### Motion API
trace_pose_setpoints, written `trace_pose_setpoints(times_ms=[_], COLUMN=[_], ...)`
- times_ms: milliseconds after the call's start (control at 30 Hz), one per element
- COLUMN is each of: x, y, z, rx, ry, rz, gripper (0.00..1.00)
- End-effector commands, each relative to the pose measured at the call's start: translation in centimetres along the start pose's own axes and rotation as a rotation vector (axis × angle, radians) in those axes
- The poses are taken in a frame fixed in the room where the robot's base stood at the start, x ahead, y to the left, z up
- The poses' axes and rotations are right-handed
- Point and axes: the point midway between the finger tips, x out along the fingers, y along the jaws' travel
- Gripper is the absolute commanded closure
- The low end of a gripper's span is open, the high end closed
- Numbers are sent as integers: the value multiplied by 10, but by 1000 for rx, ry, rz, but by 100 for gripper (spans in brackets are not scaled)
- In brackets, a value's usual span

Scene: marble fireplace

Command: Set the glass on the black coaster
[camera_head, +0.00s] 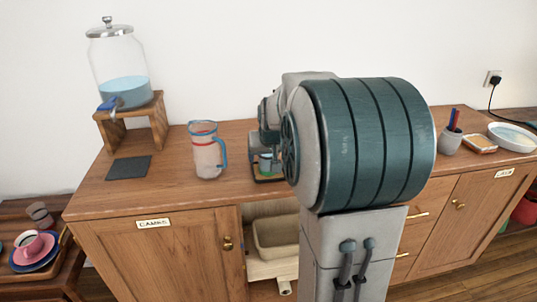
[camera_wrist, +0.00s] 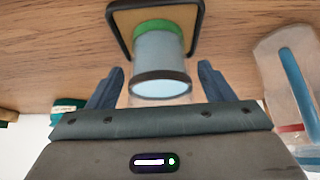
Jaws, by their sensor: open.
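The black coaster (camera_head: 128,167) is a flat dark square on the left of the cabinet top, in front of the drink dispenser, with nothing on it. A clear glass (camera_wrist: 160,60) with a green band and a dark rim stands on a small tan tray (camera_wrist: 193,14) with a black edge. In the head view the glass (camera_head: 265,163) and tray (camera_head: 270,179) are partly hidden by my arm. My gripper (camera_wrist: 161,70) is open, with one finger on each side of the glass. I cannot tell whether the fingers touch it.
A pitcher (camera_head: 207,155) with a blue handle stands between the coaster and the glass. The dispenser (camera_head: 124,90) sits on a wooden stand (camera_head: 158,112) behind the coaster. A pen cup (camera_head: 450,139) and a white dish (camera_head: 511,137) stand at the right.

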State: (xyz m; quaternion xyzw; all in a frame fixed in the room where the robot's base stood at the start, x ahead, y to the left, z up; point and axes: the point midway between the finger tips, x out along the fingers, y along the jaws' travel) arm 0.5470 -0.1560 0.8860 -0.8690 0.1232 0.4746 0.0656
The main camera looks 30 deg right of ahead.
Motion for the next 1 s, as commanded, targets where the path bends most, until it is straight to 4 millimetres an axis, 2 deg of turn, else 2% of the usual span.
trace_pose_setpoints(times_ms=[500, 633, 800, 900, 967, 1000], x=[-101, -115, -121, -121, -120, -120], y=[0, 0, 0, -10, -23, -32], z=[-2, -1, 0, 16, 39, 59], rx=[0, 0, -1, -16, -39, -59], ry=[5, 3, 0, -26, -65, -99], rz=[0, 0, -1, -13, -29, -42], gripper=[25, 25, 25, 25, 25, 25])
